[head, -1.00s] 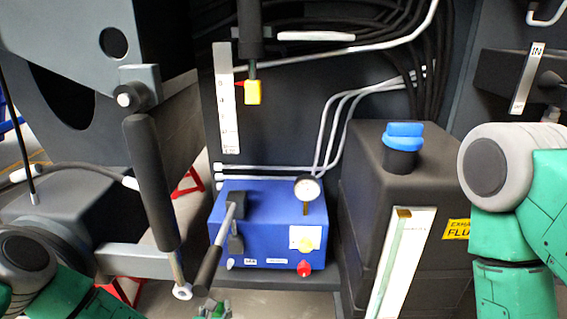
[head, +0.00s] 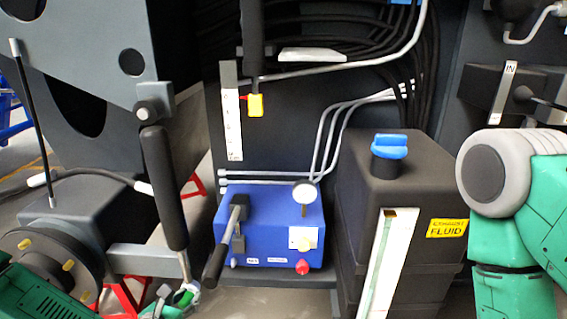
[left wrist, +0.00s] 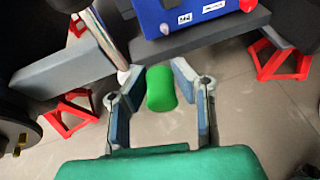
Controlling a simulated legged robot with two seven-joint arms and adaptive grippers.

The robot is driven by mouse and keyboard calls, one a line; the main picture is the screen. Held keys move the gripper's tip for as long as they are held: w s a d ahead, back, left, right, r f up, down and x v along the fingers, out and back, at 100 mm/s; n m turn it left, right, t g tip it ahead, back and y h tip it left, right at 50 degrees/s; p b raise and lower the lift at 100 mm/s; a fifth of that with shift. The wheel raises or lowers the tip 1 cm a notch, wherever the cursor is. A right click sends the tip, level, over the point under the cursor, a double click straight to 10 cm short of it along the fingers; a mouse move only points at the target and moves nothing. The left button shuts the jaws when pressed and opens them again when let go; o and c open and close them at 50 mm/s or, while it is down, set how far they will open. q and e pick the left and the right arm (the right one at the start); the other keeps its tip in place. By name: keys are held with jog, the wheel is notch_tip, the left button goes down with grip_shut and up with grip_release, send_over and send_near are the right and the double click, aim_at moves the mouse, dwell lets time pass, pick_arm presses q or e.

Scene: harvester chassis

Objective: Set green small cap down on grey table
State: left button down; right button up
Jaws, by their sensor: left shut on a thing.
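The small green cap (left wrist: 160,90) is a short, bright green cylinder between the two fingers of my left gripper (left wrist: 158,82) in the left wrist view. The gripper is shut on it and holds it above the floor. In the head view, my left gripper (head: 170,298) is low at the left, below the black-handled lever, and the cap (head: 187,297) shows as a small green spot. I cannot make out a separate grey table; a grey ledge (left wrist: 200,43) runs under the blue box. My right arm shows at the right, but its gripper is out of view.
The blue box (head: 268,225) with gauge and lever sits at the centre. A black tank (head: 420,180) with a blue cap stands to its right. A black-handled lever (head: 165,190) rises close to my left gripper. Red stands (left wrist: 283,60) are on the floor.

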pick_arm(q)
jog(key=s+r+m+h+p, duration=0.1)
jog(key=s+r, duration=0.3)
jog(key=r, duration=0.4)
jog(key=s+r+m+g+h+p, duration=0.1)
jog(key=s+r+m+h+p, duration=0.1)
jog(key=s+r, duration=0.3)
notch_tip(320, 180, up, 4)
jog(key=shift+s+a+f+p, duration=0.1)
jog(key=shift+s+a+p, duration=0.2)
jog(key=shift+a+p, duration=0.15)
jog(key=shift+w, duration=0.1)
